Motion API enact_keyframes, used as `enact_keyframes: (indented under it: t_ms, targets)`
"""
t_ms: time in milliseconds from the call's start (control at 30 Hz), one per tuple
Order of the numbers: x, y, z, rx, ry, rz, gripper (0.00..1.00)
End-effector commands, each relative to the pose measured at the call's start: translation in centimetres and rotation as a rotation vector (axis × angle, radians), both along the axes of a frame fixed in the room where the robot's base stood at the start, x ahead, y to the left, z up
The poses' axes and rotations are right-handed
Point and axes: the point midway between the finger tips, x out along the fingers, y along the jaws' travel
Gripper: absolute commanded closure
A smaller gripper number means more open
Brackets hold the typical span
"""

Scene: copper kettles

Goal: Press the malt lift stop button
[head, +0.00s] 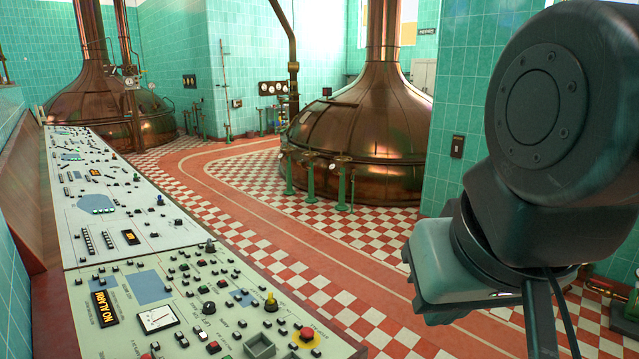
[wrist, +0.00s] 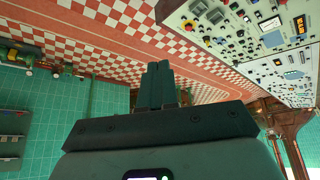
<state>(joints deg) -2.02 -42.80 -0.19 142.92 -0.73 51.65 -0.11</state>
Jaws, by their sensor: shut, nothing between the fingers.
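The control console (head: 110,240) runs along the left in the head view, covered with small buttons, knobs and lamps. A red mushroom button on a yellow disc (head: 307,334) sits near its front right corner. Smaller red buttons (head: 214,347) lie to the left of it. The labels are too small to read, so I cannot tell which one is the malt lift stop button. My gripper (head: 408,258) is to the right of the console, clear of it, over the checkered floor. In the wrist view its two fingers (wrist: 161,85) are together and empty. The console also shows there at upper right (wrist: 235,45).
A yellow-based knob (head: 271,302) and a grey recessed box (head: 260,346) stand close to the mushroom button. A lit NO ALARM display (head: 104,307) is farther left. Copper kettles (head: 360,130) stand beyond the open floor. A tiled pillar (head: 462,110) is behind my arm.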

Motion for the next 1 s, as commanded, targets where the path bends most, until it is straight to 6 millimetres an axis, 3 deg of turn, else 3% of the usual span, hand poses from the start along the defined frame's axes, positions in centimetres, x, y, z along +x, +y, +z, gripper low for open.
enact_keyframes:
  t_ms: [300,467,567,767,1000]
  targets:
    - [0.1,0.0,0.0,0.001,0.000,0.000,1.00]
    - [2.0,0.6,0.3,0.020,-0.003,-0.005,1.00]
    - [4.7,1.7,0.7,0.050,-0.010,-0.015,1.00]
    - [12.2,5.2,0.5,0.134,-0.030,-0.051,1.00]
    - [20.9,10.8,-2.1,0.243,-0.046,-0.102,1.00]
